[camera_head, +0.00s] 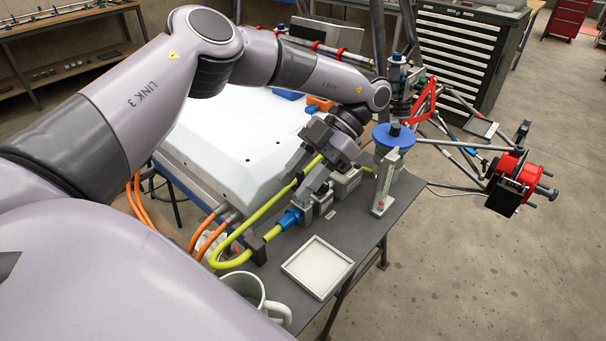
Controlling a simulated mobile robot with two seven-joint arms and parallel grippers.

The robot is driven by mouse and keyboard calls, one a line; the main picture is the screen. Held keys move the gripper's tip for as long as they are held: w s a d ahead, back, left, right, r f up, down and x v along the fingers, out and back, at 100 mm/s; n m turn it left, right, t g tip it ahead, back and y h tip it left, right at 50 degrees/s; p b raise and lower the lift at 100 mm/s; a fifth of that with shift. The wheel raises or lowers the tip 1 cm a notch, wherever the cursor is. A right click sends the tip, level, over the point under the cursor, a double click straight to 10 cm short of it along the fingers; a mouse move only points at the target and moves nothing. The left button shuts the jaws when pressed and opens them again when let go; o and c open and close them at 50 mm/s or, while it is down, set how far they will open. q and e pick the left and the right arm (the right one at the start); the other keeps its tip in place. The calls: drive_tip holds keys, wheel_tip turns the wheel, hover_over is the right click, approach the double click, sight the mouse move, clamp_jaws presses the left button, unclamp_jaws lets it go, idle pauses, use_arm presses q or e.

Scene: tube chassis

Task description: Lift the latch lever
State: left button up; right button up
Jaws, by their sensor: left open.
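My left gripper (309,180) reaches in from the left and points down over the grey connector housings on the bench. It is open, and nothing shows between its fingers. Just below it, a blue plug (290,218) on a yellow cable (226,247) meets a small grey housing (323,203). A second grey housing (347,184) stands to the right of it. I cannot make out the latch lever clearly; the gripper covers part of this area, and I cannot tell whether the fingers touch anything. My right gripper is out of the picture.
A large white casing (225,135) lies behind the gripper. A blue-topped device (393,137) and an upright gauge (385,182) stand to the right. A pale square tray (317,267) and a white mug (250,288) are in front. Bare dark bench (362,232) lies right of the tray.

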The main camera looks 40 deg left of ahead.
use_arm(q)
drive_tip(key=shift+s+f+t, duration=0.1)
drive_tip(key=shift+s+t, duration=0.15)
drive_tip(key=shift+t, duration=0.25)
